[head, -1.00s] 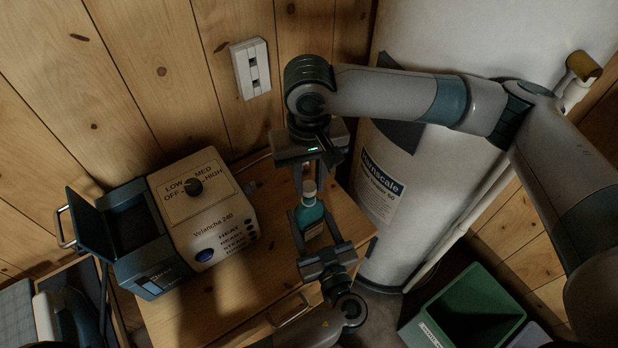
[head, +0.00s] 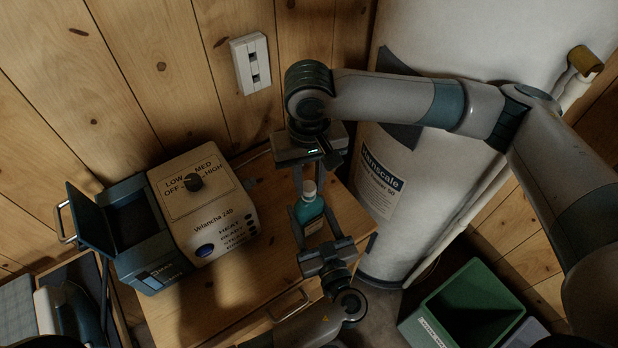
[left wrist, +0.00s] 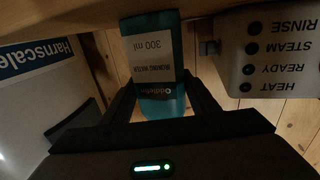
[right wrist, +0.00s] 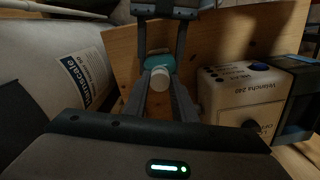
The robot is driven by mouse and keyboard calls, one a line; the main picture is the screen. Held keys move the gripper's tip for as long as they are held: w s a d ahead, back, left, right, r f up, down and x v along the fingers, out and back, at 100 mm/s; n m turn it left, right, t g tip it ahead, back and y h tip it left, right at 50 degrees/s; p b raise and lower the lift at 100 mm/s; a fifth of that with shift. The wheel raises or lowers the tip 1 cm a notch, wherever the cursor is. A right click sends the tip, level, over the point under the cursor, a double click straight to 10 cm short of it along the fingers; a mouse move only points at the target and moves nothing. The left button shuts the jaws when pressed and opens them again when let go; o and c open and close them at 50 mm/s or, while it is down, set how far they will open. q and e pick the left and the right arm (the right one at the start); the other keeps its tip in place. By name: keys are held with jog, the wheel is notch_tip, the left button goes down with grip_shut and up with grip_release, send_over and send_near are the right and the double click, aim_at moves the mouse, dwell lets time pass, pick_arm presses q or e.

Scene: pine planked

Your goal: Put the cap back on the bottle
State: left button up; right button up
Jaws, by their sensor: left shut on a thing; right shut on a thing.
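The teal bottle (head: 309,214), with a white label, is upright above or on the wooden cabinet top. My left gripper (head: 316,226) is shut on its body from the front; the bottle also shows between the fingers in the left wrist view (left wrist: 154,60). The white cap (head: 309,188) is at the bottle's top, and it also shows in the right wrist view (right wrist: 160,79). My right gripper (head: 309,187) reaches down from above and is shut on the cap. The cap hides the bottle's neck, so I cannot tell if it is fully seated.
A cream and blue appliance (head: 212,215) with a dial and an open lid stands left of the bottle on the cabinet top (head: 225,297). A white tank (head: 440,200) stands close on the right. A green bin (head: 465,305) is at lower right. A wall socket (head: 251,64) is behind.

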jog(key=shift+f, duration=0.55)
dwell(0.6)
jog(key=m, duration=1.2)
jog(key=shift+a+f+m, duration=0.1)
jog(key=shift+a+m, duration=0.05)
jog(key=shift+m, duration=0.15)
jog(key=m, duration=0.8)
jog(key=shift+w, duration=0.15)
jog(key=o, duration=1)
